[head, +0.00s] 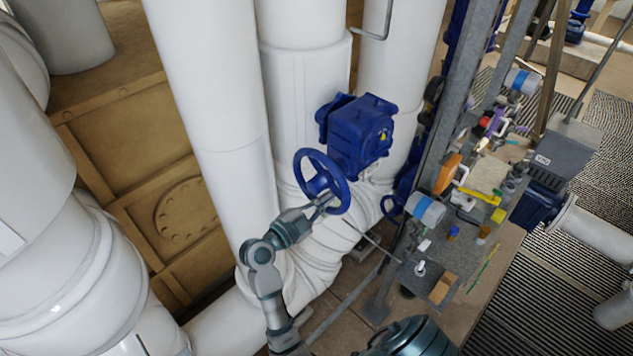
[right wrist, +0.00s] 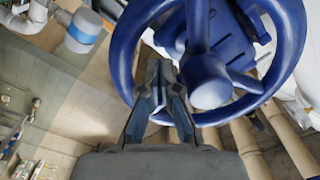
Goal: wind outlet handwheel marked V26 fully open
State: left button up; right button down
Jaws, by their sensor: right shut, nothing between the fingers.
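A blue handwheel (head: 343,188) with spokes and a central hub stands in front of a blue gearbox (head: 358,135) in the middle of the head view. It fills the upper right of the right wrist view (right wrist: 209,80). No V26 marking can be read. My right gripper (head: 326,200) is at the wheel's lower part. In the right wrist view its fingers (right wrist: 160,72) are shut with nothing between them. They overlap the lower-left rim, and their tips show inside the ring, left of the hub. Whether they touch the wheel I cannot tell. My left gripper is not in view.
Thick white pipes (head: 205,90) stand behind and left of the wheel. A smaller blue handwheel (head: 391,208) is lower right. A grey steel post (head: 455,100) and a cluttered workbench (head: 415,283) with tools and small parts stand to the right.

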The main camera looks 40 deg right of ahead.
jog(key=a, duration=1.2)
jog(key=shift+s+f, duration=0.35)
jog(key=shift+s, duration=0.1)
jog(key=d, duration=1.2)
jog(key=shift+w+r, duration=0.2)
jog(key=shift+r, duration=0.2)
